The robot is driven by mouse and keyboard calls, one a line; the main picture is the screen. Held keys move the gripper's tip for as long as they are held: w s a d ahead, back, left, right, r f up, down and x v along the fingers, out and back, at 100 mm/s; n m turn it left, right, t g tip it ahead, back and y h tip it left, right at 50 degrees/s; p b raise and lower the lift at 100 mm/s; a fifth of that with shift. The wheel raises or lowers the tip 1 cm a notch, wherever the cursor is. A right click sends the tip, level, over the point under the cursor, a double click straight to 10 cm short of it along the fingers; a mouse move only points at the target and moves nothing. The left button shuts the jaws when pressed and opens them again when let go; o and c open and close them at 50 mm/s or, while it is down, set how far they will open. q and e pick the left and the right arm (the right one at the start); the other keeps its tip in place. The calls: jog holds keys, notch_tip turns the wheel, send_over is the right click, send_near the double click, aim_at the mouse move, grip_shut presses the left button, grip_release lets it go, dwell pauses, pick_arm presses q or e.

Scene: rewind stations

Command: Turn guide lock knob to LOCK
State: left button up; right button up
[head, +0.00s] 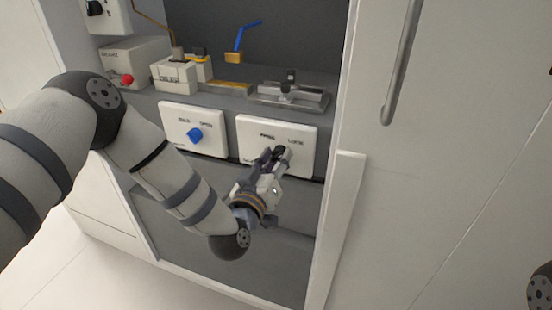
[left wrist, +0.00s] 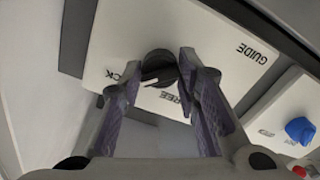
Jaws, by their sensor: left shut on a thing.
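The guide lock knob (left wrist: 160,66) is dark and round, on a white panel (left wrist: 215,35) marked GUIDE, FREE and LOCK. In the left wrist view it sits between the fingertips of my left gripper (left wrist: 166,72), which is shut on it. A pale mark on the knob's lower left edge lies near the LOCK and FREE lettering; its exact setting is hard to tell. In the head view my left gripper (head: 272,160) reaches the panel (head: 250,130) from below and hides much of the knob. My right gripper is out of view.
A second white panel (head: 178,118) with a blue knob (head: 195,134) stands to the left. Above are a metal fixture (head: 290,95), a white block (head: 173,77), a red knob (head: 128,79) and a blue lever (head: 241,37). A white cabinet door (head: 450,120) is at the right.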

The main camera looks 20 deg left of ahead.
pick_arm(q)
jog(key=o, duration=1.1)
jog(key=shift+o, duration=0.2)
jog(key=s, duration=1.2)
jog(key=shift+a, duration=0.2)
